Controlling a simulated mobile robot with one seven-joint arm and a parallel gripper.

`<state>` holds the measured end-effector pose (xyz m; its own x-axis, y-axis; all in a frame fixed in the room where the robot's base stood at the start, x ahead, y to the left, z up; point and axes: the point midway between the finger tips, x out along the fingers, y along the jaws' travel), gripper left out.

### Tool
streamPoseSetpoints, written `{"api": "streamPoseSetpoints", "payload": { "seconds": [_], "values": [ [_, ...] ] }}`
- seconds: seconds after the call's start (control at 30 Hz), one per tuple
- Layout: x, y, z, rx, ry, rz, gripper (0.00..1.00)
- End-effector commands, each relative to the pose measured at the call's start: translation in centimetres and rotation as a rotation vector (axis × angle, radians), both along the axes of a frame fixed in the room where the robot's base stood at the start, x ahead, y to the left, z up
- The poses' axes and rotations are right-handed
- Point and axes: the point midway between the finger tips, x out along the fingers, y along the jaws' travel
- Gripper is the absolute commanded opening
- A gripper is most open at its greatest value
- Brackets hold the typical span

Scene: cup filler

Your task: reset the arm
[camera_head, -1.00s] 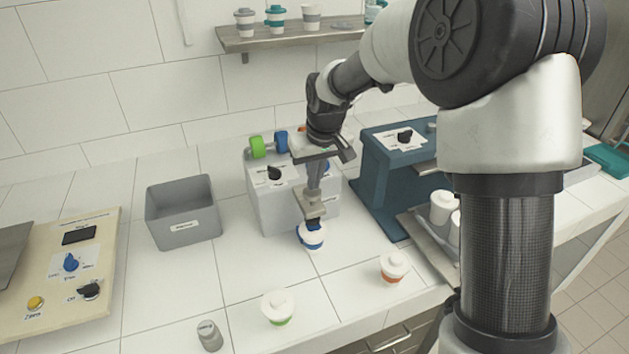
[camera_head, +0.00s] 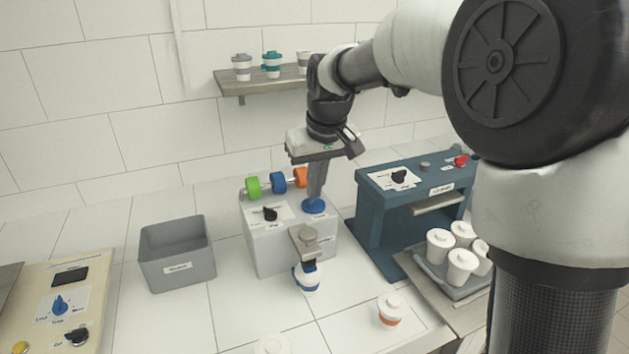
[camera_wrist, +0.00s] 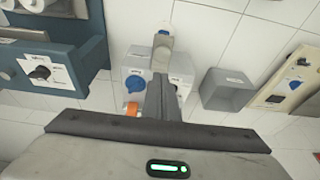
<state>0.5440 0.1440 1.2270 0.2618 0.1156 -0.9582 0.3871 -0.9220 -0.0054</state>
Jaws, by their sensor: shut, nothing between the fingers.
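My gripper (camera_head: 316,193) is raised over the light grey dispenser box (camera_head: 262,245), its fingers together and empty, pointing down near the blue knob (camera_head: 314,206) on the box's top. In the wrist view the closed fingers (camera_wrist: 162,92) point toward the same box, with its blue knob (camera_wrist: 134,83) just left of them. A white cup with a blue band (camera_head: 308,278) stands under the dispenser's spout (camera_head: 306,238), apart from my gripper.
A blue machine (camera_head: 388,215) stands right of the box, beside a tray of white cups (camera_head: 462,268). A grey bin (camera_head: 176,255) is at left, near a beige control panel (camera_head: 62,300). An orange-banded cup (camera_head: 391,310) stands in front. A shelf (camera_head: 275,80) holds cups above.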

Motion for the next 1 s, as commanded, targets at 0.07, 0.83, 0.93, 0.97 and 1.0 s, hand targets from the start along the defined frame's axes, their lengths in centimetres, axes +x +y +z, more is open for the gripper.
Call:
{"api": "streamPoseSetpoints", "payload": {
  "seconds": [0.07,0.83,0.93,0.97,1.0],
  "values": [
    [-0.7,-0.6,0.7,-0.005,-0.010,-0.010,0.00],
    [-26.9,-14.3,3.2,0.031,-0.197,-0.392,0.00],
    [-27.4,-14.4,2.9,0.035,-0.200,-0.399,0.00],
    [-27.4,-14.4,2.9,0.036,-0.200,-0.398,0.00],
    [-27.4,-14.4,2.9,0.035,-0.199,-0.398,0.00]
  ]
}}
